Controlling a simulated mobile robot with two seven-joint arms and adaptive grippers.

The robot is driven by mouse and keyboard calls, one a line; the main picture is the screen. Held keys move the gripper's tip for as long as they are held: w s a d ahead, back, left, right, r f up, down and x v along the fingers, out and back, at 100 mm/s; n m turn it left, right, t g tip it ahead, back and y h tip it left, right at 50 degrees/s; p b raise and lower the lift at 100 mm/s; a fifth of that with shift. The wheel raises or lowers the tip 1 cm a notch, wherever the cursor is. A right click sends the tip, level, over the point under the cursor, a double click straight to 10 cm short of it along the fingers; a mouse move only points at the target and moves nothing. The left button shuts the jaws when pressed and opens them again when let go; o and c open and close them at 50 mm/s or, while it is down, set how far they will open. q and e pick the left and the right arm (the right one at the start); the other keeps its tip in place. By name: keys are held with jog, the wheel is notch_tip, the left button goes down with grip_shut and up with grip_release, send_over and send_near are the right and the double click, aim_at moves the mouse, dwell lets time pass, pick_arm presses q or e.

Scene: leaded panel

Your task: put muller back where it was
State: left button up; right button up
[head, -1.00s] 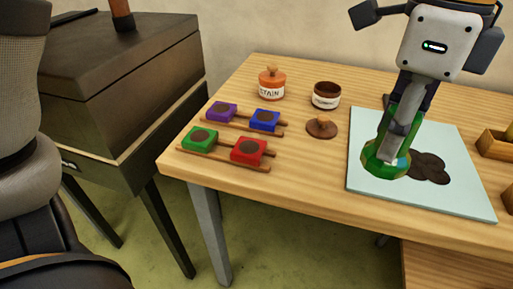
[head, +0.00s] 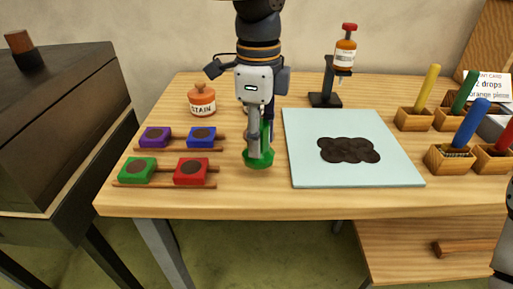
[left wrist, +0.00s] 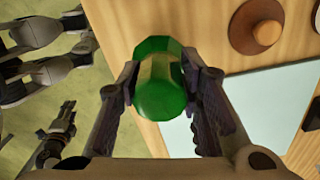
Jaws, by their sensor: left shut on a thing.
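The muller is a green faceted glass piece (head: 258,159). My left gripper (head: 260,142) points down and is shut on its upper part. The muller is left of the pale glass slab (head: 385,172), beyond the slab's left edge, over bare wood. I cannot tell whether its base touches the table. In the left wrist view the muller (left wrist: 162,85) sits between both fingers. A dark patch of paint (head: 349,150) lies on the slab.
Left of the muller are racks with purple, blue, green and red (head: 191,172) blocks. An orange stain jar (head: 202,102) stands behind. A bottle stand (head: 325,99) and boxes with coloured sticks (head: 414,118) are right.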

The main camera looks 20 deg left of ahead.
pick_arm(q)
jog(key=shift+w+a+f, duration=0.2)
jog(key=shift+f, duration=0.1)
notch_tip(320, 180, down, 3)
jog(key=shift+w+a+f, duration=0.1)
jog(key=shift+a, duration=0.05)
jog(key=o, duration=1.2)
jog(key=shift+f, duration=0.15)
notch_tip(320, 180, up, 12)
jog(key=shift+r, duration=0.15)
